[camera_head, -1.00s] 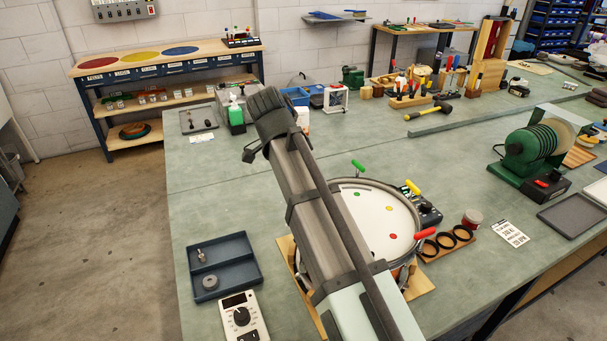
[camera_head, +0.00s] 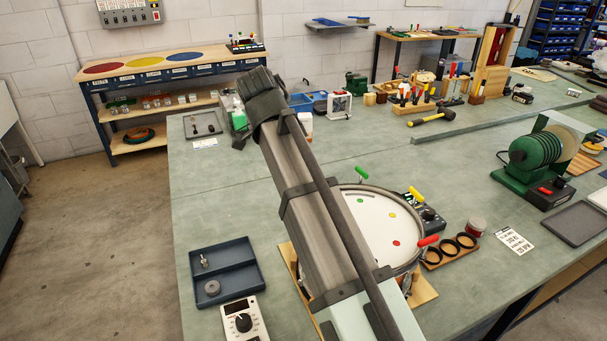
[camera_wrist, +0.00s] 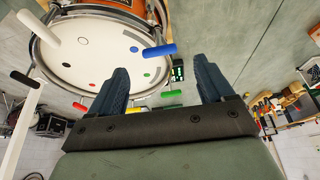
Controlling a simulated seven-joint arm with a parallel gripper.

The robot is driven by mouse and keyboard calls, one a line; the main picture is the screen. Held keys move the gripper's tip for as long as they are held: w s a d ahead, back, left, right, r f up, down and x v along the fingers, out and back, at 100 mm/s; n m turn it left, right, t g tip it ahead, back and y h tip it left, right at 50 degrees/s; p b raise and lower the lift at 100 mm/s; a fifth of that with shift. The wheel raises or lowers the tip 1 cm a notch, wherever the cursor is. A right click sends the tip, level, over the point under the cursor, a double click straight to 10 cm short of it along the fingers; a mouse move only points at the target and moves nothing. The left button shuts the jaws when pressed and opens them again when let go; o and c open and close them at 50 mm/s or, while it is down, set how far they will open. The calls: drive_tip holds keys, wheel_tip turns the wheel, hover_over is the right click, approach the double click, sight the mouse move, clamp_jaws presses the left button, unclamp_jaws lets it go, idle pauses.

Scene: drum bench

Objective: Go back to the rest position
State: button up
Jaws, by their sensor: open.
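My gripper (camera_wrist: 162,78) shows in the wrist view with its two blue ribbed fingers wide apart and nothing between them. Past the fingers, at the upper left of that view, is a drum (camera_wrist: 75,75) with a white head, coloured dots and coloured handles around its rim. The fingers are not clearly seen in the head view. There my arm crosses the middle of the picture and hides the left part of the drum (camera_head: 385,225). The drum stands on a wooden board on the green bench.
A blue-grey tray (camera_head: 235,262) with small metal parts and a dial box (camera_head: 243,320) lie left of the drum. Black rings (camera_head: 450,248) and a green machine (camera_head: 537,155) are to the right. The bench left of my arm (camera_head: 225,210) is mostly clear.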

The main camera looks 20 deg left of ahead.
drive_tip(key=shift+v, duration=0.75)
drive_tip(key=shift+w, duration=0.1)
